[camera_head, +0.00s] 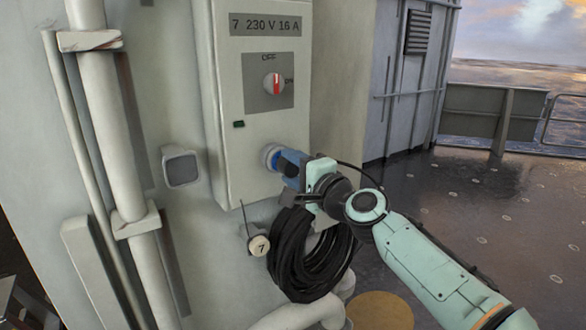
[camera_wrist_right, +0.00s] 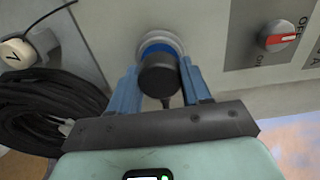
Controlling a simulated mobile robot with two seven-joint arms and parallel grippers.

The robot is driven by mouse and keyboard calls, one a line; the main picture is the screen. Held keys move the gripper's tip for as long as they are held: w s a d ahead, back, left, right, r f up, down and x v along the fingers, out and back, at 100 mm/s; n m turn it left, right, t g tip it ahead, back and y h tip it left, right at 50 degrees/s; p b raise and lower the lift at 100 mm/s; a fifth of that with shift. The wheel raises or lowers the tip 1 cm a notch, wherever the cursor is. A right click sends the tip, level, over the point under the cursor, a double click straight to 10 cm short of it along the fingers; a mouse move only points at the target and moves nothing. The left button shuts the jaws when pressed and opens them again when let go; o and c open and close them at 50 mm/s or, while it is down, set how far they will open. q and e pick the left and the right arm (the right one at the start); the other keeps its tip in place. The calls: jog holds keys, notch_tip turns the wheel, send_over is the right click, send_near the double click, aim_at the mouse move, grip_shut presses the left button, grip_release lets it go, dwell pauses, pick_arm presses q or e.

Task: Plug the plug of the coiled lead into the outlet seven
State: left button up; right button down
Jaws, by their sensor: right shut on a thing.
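The grey outlet box (camera_head: 226,100) is labelled "7 230 V 16 A". Its round outlet, with a blue and grey ring (camera_head: 271,156), is low on the front. My right gripper (camera_head: 290,168) is at the outlet, its blue fingers shut around the plug. In the right wrist view, the plug (camera_wrist_right: 157,76) is a black body between the fingers (camera_wrist_right: 160,84), its front against the outlet's grey ring (camera_wrist_right: 161,43). How deep it sits is hidden. The coiled black lead (camera_head: 308,262) hangs below the box. My left gripper is not in view.
A rotary switch (camera_head: 273,84) is on the box, its red bar upright toward OFF. A round tag "7" (camera_head: 258,245) hangs by the coil. White pipes (camera_head: 115,130) run on the left wall. The deck (camera_head: 500,220) at right is open.

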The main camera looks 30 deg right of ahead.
jog(key=shift+w, duration=0.55)
jog(key=shift+c, duration=2.1)
grip_release()
